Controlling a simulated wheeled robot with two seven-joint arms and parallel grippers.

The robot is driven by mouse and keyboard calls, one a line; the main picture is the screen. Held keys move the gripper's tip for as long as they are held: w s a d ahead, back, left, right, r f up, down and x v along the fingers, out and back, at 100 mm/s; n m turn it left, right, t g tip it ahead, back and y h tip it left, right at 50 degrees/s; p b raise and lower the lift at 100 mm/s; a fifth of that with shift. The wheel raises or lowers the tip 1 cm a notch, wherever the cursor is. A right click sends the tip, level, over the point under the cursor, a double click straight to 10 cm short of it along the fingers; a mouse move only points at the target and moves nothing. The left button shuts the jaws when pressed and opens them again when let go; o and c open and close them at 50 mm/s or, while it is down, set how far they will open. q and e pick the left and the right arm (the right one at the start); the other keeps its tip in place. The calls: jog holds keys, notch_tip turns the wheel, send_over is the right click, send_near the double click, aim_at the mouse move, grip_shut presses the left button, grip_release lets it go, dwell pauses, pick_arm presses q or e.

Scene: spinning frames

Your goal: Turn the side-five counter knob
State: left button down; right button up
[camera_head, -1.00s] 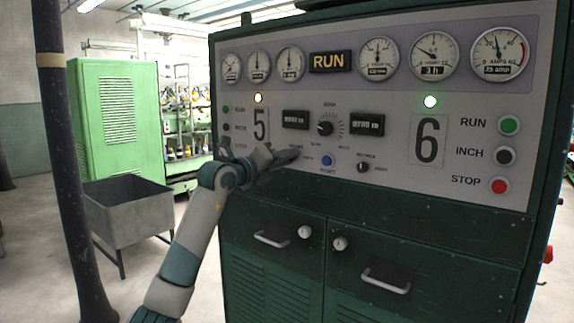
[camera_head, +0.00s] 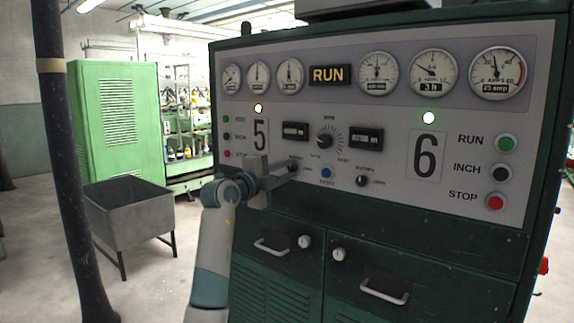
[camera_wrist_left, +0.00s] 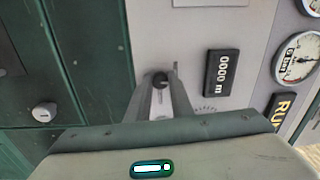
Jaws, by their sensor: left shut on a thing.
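The side-five counter knob (camera_wrist_left: 160,79) is a small black knob on the grey panel, below the left counter display (camera_head: 295,131). That display also shows in the left wrist view (camera_wrist_left: 221,73) and reads 0000 m. My left gripper (camera_head: 290,167) reaches the panel at this knob and mostly hides it in the head view. In the left wrist view its two fingers (camera_wrist_left: 164,80) stand on either side of the knob and are shut on it. A matching black knob (camera_head: 362,181) sits to the right, under the right counter display (camera_head: 366,138). My right gripper is not in view.
A large black dial (camera_head: 325,141) and a blue button (camera_head: 326,173) are close to the right of my left gripper. Drawer handles (camera_head: 272,247) stick out below. A grey bin (camera_head: 128,215) and a dark post (camera_head: 70,160) stand to the left.

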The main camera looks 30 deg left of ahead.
pick_arm(q)
jog(key=shift+n, duration=0.5)
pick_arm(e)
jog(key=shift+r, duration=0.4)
pick_arm(q)
jog(key=c, duration=1.6)
grip_release()
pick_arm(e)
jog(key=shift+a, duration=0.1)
pick_arm(q)
jog(key=shift+o, duration=0.2)
jog(key=shift+s, duration=0.15)
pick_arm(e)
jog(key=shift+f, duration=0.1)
pick_arm(q)
jog(key=s+a+b, duration=0.1)
jog(key=s+b, duration=0.4)
jog(key=s, duration=1.2)
jog(key=shift+a+f, duration=0.2)
jog(key=shift+f, duration=0.2)
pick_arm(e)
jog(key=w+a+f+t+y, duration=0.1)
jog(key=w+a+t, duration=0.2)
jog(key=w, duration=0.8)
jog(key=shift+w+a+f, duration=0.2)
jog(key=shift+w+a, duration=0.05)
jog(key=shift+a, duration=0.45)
pick_arm(q)
jog(key=shift+f, duration=0.1)
